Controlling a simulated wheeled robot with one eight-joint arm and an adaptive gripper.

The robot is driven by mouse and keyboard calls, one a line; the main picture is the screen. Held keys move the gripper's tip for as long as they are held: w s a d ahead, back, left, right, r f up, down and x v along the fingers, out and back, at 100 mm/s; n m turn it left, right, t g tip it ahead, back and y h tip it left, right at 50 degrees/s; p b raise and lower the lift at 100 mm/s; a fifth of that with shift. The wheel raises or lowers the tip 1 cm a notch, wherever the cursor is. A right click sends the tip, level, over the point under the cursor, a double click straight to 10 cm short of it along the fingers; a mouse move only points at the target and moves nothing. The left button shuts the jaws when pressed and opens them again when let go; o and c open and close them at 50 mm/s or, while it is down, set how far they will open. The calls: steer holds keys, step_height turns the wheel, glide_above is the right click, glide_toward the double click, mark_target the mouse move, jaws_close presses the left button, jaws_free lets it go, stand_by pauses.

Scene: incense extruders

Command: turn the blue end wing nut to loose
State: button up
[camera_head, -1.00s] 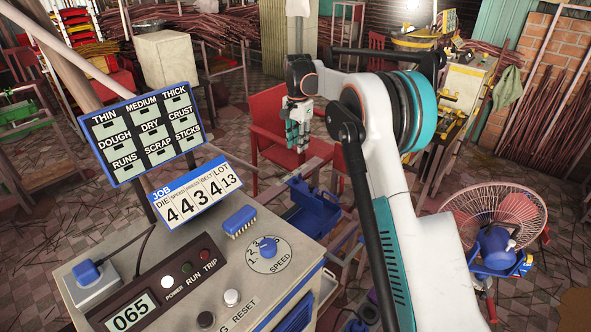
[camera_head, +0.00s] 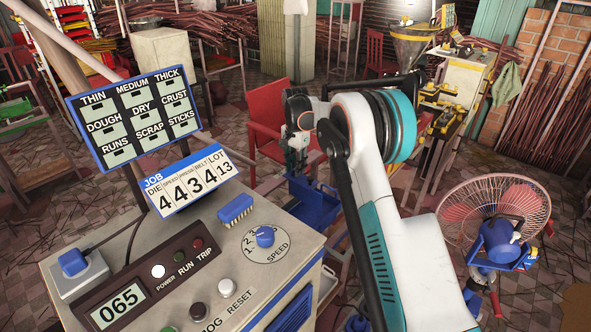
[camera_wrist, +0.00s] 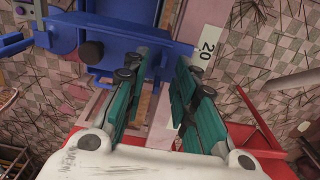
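My gripper (camera_head: 299,150) hangs over the blue tray-like part (camera_head: 316,200) in the head view, apart from it. In the wrist view my gripper (camera_wrist: 165,72) has its teal-padded fingers apart, with nothing between them. The blue part, with flat plates and a bracket (camera_wrist: 125,30), lies beyond the fingertips at the upper left. A dark round knob (camera_wrist: 90,52) sits on its left side. I cannot pick out a wing nut with certainty in either view. Part of the blue structure is hidden behind the left finger.
A control console (camera_head: 215,240) with a blue speed knob (camera_head: 265,236) stands at front left. A red chair (camera_head: 265,110) stands behind my gripper. A caged fan (camera_head: 495,215) is at right.

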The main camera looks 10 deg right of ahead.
steer(key=shift+f, duration=0.25)
jaws_close()
